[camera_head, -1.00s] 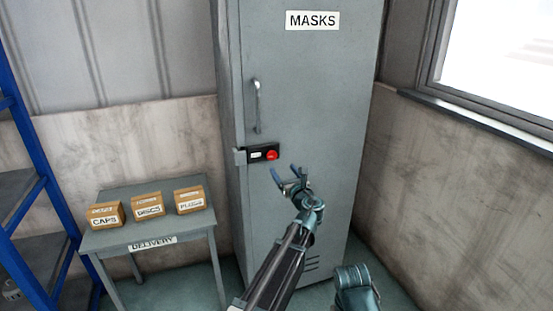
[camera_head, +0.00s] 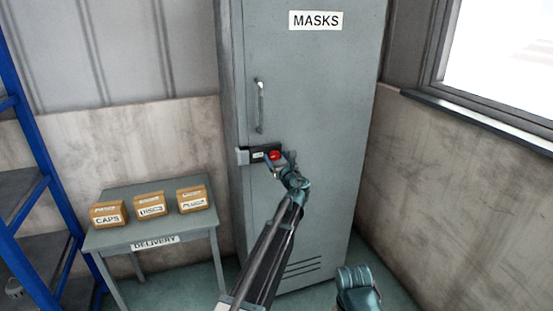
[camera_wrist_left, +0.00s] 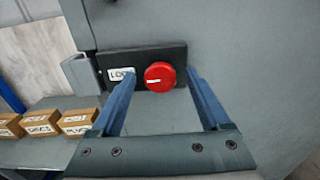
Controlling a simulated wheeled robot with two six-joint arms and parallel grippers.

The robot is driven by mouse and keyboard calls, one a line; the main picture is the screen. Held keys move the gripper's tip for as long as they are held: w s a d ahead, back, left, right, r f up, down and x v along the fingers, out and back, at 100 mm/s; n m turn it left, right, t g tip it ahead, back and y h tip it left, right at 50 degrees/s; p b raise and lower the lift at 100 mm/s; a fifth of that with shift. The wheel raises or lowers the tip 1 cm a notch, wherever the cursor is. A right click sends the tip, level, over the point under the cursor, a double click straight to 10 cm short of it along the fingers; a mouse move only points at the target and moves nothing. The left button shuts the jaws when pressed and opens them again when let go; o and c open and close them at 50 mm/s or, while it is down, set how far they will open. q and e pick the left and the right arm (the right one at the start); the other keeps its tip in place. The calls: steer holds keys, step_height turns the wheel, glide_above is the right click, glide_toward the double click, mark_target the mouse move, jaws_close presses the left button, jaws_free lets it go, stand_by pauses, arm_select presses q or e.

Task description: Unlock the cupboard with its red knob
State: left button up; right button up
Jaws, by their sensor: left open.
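The grey cupboard (camera_head: 320,90) has a MASKS label and a closed door. Its red knob (camera_head: 274,155) sits on a black lock plate (camera_head: 252,153) below the door handle. In the left wrist view the red knob (camera_wrist_left: 160,76) carries a short, roughly level white mark, with a small white label (camera_wrist_left: 121,75) to its left. My left gripper (camera_head: 281,160) is open at the knob. In the left wrist view its blue fingers (camera_wrist_left: 160,85) stand either side of the knob, with gaps showing. A teal part of my right arm shows at the lower right; its gripper is not visible.
A metal handle (camera_head: 260,106) stands upright on the door above the lock. At the left, a grey DELIVERY table (camera_head: 110,238) bears boxes marked CAPS (camera_head: 107,214), DISCS (camera_head: 150,205) and another (camera_head: 192,199). A blue rack (camera_head: 40,165) stands at the far left.

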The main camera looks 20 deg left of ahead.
arm_select(q)
jaws_close()
stand_by(0.3)
steer(key=n, duration=0.9)
steer(key=shift+a+f, duration=0.1)
steer(key=n, duration=0.4)
steer(key=shift+s+n, duration=0.1)
steer(key=shift+n, duration=0.3)
steer(key=shift+f+n, duration=0.1)
steer(key=shift+n, duration=1.9)
